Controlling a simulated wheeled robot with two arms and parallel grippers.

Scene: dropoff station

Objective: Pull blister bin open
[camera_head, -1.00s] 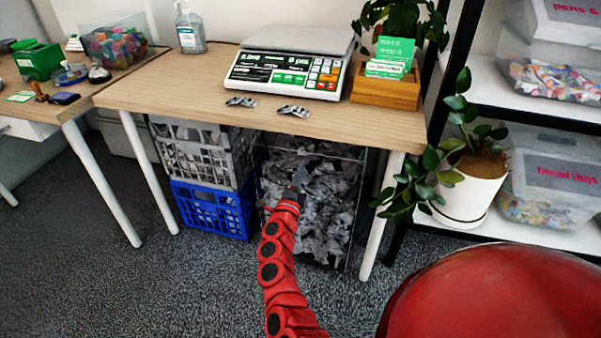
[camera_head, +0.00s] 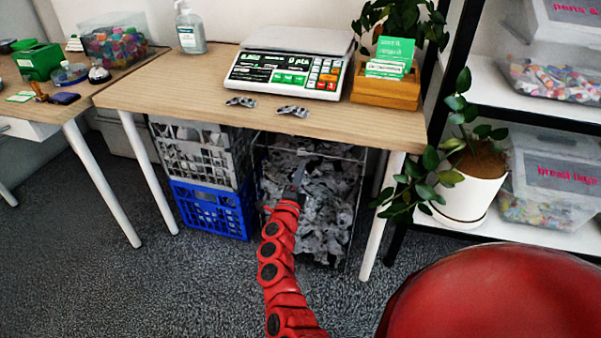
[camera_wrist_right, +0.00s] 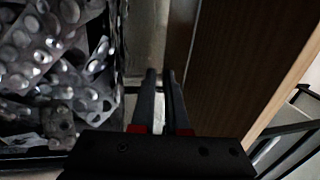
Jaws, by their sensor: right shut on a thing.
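The blister bin (camera_head: 344,224) stands under the wooden table, a clear-sided bin with a thin dark frame, filled with silvery blister packs (camera_head: 318,205). The packs also show at the left of the right wrist view (camera_wrist_right: 45,75). My right gripper (camera_head: 299,172) is at the bin's upper front in the head view. In the right wrist view its two fingers (camera_wrist_right: 160,78) are close together at the bin's rim, shut on it. The exact contact is partly hidden by the fingers. My left gripper is not in view.
The table (camera_head: 200,88) overhangs the bin, with a white leg (camera_head: 381,215) close on its right. A grey crate stacked on a blue crate (camera_head: 212,207) stands at its left. A potted plant (camera_head: 470,190) is on the shelf to the right.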

